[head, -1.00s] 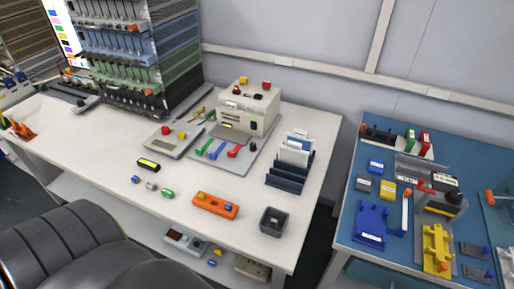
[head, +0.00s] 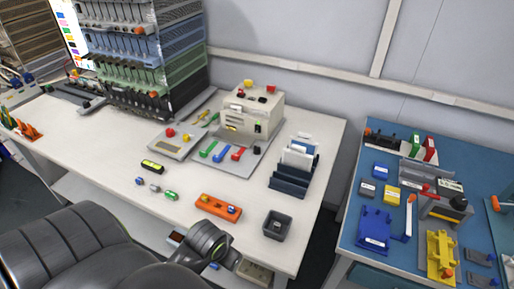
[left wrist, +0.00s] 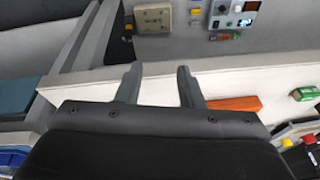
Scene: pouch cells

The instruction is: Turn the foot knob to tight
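I cannot tell for certain which part is the foot knob. An orange bar (head: 218,207) with small round knobs on top lies near the front of the white table, and part of it also shows in the left wrist view (left wrist: 233,104). A grey box fixture (head: 447,206) with an orange-red part stands on the blue table. My left arm comes in from the lower left of the head view, its wrist near the white table's front edge. In the left wrist view my left gripper (left wrist: 158,84) has its fingers apart, with nothing between them. My right gripper is not in view.
A dark square cup (head: 277,225) stands near the table's front right corner. A beige tester (head: 252,112), dark upright racks (head: 290,180) and small cells are behind. Instruments (left wrist: 238,14) sit on the low shelf. A gap separates the white and blue tables.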

